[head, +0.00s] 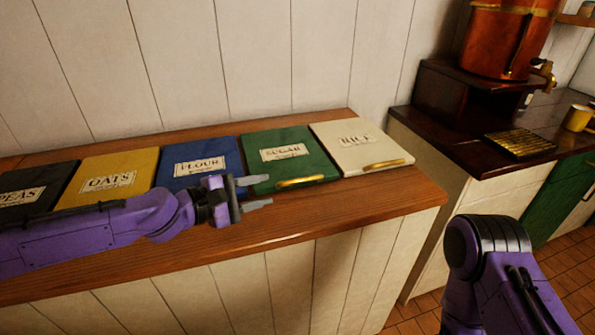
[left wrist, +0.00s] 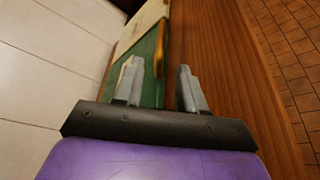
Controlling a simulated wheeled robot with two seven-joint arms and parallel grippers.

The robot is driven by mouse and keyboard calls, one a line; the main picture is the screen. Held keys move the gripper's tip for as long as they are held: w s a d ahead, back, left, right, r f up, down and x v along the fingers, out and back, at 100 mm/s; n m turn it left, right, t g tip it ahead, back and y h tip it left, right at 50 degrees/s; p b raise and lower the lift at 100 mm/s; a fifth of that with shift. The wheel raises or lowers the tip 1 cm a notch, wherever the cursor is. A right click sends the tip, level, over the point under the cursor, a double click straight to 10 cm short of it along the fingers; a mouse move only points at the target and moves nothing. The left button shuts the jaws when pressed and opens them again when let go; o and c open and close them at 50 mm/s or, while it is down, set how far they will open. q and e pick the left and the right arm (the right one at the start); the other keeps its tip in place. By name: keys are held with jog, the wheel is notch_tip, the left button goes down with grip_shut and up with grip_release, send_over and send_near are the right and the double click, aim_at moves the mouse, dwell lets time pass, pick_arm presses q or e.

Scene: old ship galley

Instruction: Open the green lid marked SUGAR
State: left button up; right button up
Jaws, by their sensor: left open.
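The green lid marked SUGAR (head: 288,150) lies shut in the wooden counter, between the blue FLOUR lid and the white lid. Its brass handle (head: 300,181) runs along its front edge. My left gripper (head: 257,192) is open and empty, just left of the handle and apart from it, at the lid's front left corner. In the left wrist view the green lid (left wrist: 146,62) and its handle (left wrist: 158,52) show ahead of the open fingers (left wrist: 158,88), with the handle between their lines. My right arm shows at the lower right of the head view, but its gripper is out of view.
The blue FLOUR lid (head: 199,165), yellow OATS lid (head: 110,179) and black PEAS lid (head: 32,193) lie to the left. The white RICE lid (head: 357,145) is to the right. A plank wall (head: 255,60) stands behind. The counter's front strip (head: 335,205) is clear.

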aim_at(292, 182)
pick_arm(q)
jog(key=x, duration=1)
jog(key=shift+d+r, duration=0.1)
jog(key=shift+d, duration=0.15)
jog(key=shift+c, duration=0.3)
grip_shut()
